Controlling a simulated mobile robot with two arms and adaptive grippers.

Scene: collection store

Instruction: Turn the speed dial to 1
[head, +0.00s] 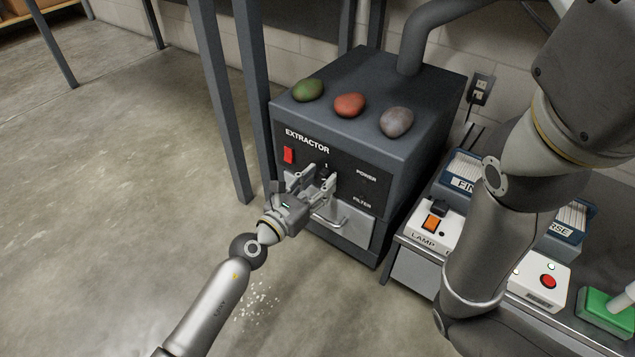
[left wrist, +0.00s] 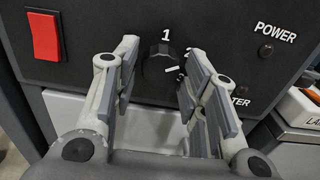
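The speed dial (left wrist: 158,68) is a round black knob on the dark front panel of the extractor (head: 365,130). The numbers 1, 2 and 3 run around it, with 1 at the top. Its white pointer line points right, between 2 and 3. My left gripper (left wrist: 162,62) is open in front of the panel, one finger on each side of the dial, with gaps on both sides. In the head view, my left gripper (head: 316,186) partly hides the dial. My right gripper is out of view; only my right arm shows.
A red rocker switch (left wrist: 43,36) is left of the dial; a dark POWER light (left wrist: 266,50) is right. A drawer handle (head: 330,217) is below. Green (head: 308,90), red (head: 349,105) and grey (head: 396,122) stones lie on top. A lamp switch box (head: 432,226) stands right.

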